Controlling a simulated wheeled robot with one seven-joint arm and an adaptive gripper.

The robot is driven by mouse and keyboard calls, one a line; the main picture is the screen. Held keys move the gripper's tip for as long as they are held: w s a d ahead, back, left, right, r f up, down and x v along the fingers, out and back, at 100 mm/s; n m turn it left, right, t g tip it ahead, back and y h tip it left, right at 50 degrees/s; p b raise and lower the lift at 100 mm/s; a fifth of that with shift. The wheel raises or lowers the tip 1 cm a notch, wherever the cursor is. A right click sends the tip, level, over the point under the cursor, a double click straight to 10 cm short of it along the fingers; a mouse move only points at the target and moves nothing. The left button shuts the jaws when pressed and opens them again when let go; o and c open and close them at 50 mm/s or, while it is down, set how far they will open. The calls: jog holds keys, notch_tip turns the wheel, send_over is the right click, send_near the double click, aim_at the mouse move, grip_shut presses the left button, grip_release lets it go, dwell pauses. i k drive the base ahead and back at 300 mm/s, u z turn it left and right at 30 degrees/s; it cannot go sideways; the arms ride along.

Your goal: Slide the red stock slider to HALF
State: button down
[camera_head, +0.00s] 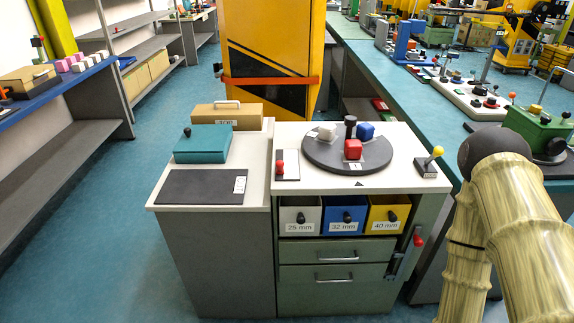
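A second red handle (418,240) sits on a dark upright bracket at the right side of the cabinet below. I cannot tell for sure which of the two is the stock slider, and no HALF mark is legible. My arm reaches in at the right edge; my gripper is not in view.
A dark turntable (318,154) carries white, red and blue blocks right of the plate. A yellow-knobbed lever (436,155) stands at the counter's right. Labelled bins (345,219) and drawers are below. A teal box (203,147) and dark mat (195,187) lie left. Floor at front left is clear.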

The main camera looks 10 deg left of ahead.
aim_at(279, 164)
jog(key=u, duration=2.9)
jog(key=i, duration=0.9)
jog(key=z, duration=3.05)
